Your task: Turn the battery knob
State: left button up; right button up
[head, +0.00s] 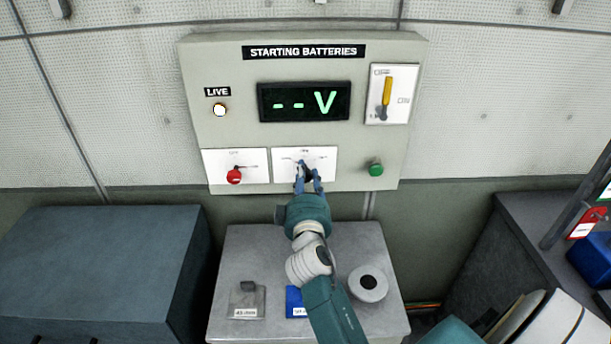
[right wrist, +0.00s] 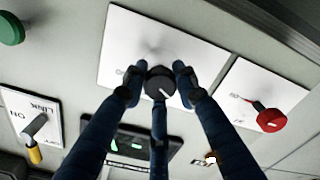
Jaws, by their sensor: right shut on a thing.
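The battery panel (head: 300,133) is a pale box on the wall, headed STARTING BATTERIES. Its black round knob (right wrist: 160,82) with a white pointer line sits on a white plate (head: 320,160) low in the middle of the panel. My right gripper (head: 307,181) reaches up to this plate, and its blue fingers are shut on the knob, at its sides and below it in the right wrist view. The fingers hide most of the knob in the head view. The display (head: 304,101) shows two green dashes and a V. My left gripper is not in view.
A red knob (head: 234,176) is left of the plate and a green button (head: 376,169) right of it. A yellow-handled lever (head: 387,92) is at upper right, a lit LIVE lamp (head: 220,110) at left. A grey cabinet (head: 345,245) stands below with small items on top.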

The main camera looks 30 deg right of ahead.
jog(key=shift+w+r, duration=0.1)
jog(key=shift+r, duration=0.4)
jog(key=o, duration=1.2)
jog(key=shift+f, duration=0.1)
jog(key=shift+c, duration=0.2)
jog(key=shift+f, duration=0.25)
notch_tip(320, 180, up, 10)
jog(key=shift+w+r, duration=0.1)
